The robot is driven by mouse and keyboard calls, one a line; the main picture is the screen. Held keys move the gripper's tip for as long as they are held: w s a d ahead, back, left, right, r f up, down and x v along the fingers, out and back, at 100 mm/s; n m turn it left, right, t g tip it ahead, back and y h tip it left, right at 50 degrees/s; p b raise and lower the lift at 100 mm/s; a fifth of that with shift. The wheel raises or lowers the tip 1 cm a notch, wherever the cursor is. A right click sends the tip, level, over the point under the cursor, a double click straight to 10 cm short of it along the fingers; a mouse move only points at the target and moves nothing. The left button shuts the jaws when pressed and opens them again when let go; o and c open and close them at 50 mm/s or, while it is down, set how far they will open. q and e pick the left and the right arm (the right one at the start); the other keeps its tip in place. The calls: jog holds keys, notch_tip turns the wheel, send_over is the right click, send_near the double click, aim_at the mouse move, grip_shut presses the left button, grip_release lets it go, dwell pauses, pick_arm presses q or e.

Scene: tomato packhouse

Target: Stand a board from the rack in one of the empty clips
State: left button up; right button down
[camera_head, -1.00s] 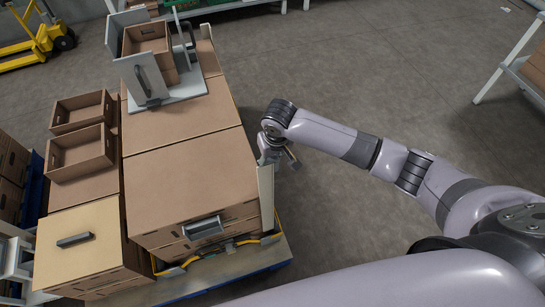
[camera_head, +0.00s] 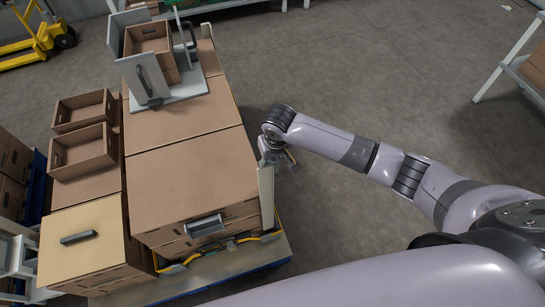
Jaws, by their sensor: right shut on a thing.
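A narrow pale board (camera_head: 266,194) stands upright at the near right corner of the box stack. My right gripper (camera_head: 280,160) is at its upper end and looks shut on it; the fingertips are small and partly hidden. The board's foot is near a yellow band (camera_head: 222,245) low around the stack. I cannot make out the clips clearly, nor whether the foot sits in one. A grey stand (camera_head: 183,96) with upright panels is on the far end of the stack; I cannot tell if it is the rack. My left gripper is not in view.
Two open cartons (camera_head: 82,150) lie left. A yellow pallet truck (camera_head: 40,38) stands far left, a white-framed shelf (camera_head: 510,62) far right. Floor right of the stack is clear.

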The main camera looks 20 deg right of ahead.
jog(key=shift+f, duration=0.1)
jog(key=shift+f+b, duration=0.95)
jog(key=shift+f, duration=1.35)
jog(key=shift+f+b, duration=0.9)
jog(key=shift+f, duration=1.2)
notch_tip(320, 180, down, 4)
jog(key=shift+r+b, duration=0.25)
jog(key=shift+b, duration=0.55)
jog(key=c, duration=1.1)
grip_release()
jog(key=shift+s, duration=0.1)
